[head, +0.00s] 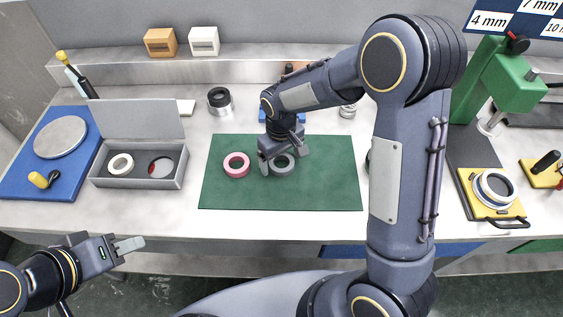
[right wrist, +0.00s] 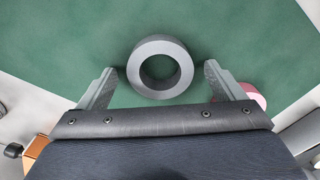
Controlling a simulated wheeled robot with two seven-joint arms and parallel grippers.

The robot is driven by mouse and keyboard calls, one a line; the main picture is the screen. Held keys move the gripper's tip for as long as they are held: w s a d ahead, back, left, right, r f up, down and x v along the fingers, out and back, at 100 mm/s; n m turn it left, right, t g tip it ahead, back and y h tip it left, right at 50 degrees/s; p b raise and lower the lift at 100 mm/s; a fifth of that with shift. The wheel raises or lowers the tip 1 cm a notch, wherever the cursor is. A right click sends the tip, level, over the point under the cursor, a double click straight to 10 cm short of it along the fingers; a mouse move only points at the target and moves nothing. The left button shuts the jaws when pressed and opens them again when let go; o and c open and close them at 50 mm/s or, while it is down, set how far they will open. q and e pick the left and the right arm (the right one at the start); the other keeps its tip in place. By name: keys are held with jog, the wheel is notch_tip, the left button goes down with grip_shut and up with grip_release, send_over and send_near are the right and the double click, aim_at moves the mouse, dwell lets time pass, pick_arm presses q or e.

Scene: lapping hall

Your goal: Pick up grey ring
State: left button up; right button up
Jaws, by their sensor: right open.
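The grey ring (head: 282,165) lies flat on the green mat (head: 325,188), beside a pink ring (head: 236,165). In the right wrist view the grey ring (right wrist: 160,67) sits just ahead of and between the two fingertips, with green mat visible around it. My right gripper (head: 283,156) is over the grey ring and partly hides it in the head view. The right gripper's jaws (right wrist: 158,82) are open and empty, apart from the ring. My left gripper (head: 128,246) is in front of the bench at the lower left; I cannot tell whether its jaws are open.
A grey open box (head: 137,182) holding a white ring stands left of the mat. A blue board (head: 50,185) with a round plate lies further left. A green press (head: 490,80) and a yellow tray (head: 490,212) with rings are at the right. The mat's front is clear.

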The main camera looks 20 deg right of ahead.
jog(key=shift+f, duration=0.2)
jog(key=c, duration=1.2)
jog(key=shift+o, duration=0.2)
